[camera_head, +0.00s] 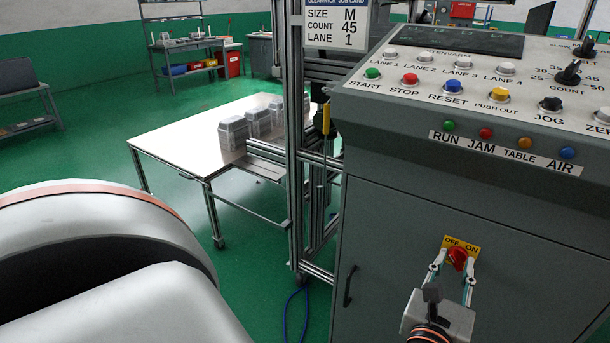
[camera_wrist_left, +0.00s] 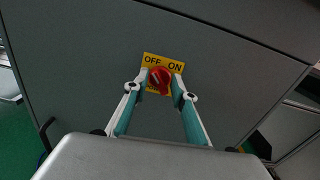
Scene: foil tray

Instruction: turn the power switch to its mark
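The power switch is a red rotary knob (camera_head: 457,257) on a yellow plate (camera_head: 474,244) marked OFF and ON, low on the grey cabinet front. The knob also shows in the left wrist view (camera_wrist_left: 160,79); its handle leans up and left, toward OFF. My left gripper (camera_head: 456,268) is in front of the switch, with one fingertip on each side of the knob. In the left wrist view its fingers (camera_wrist_left: 162,84) stand apart, very close to the knob's sides; contact is not clear. My right gripper is not in view.
Above the switch, the cabinet's sloped panel (camera_head: 430,110) overhangs with buttons and lamps. A black door handle (camera_head: 350,286) is left of the switch. A metal frame (camera_head: 296,150) and a table (camera_head: 180,145) with several foil-coloured blocks stand further left.

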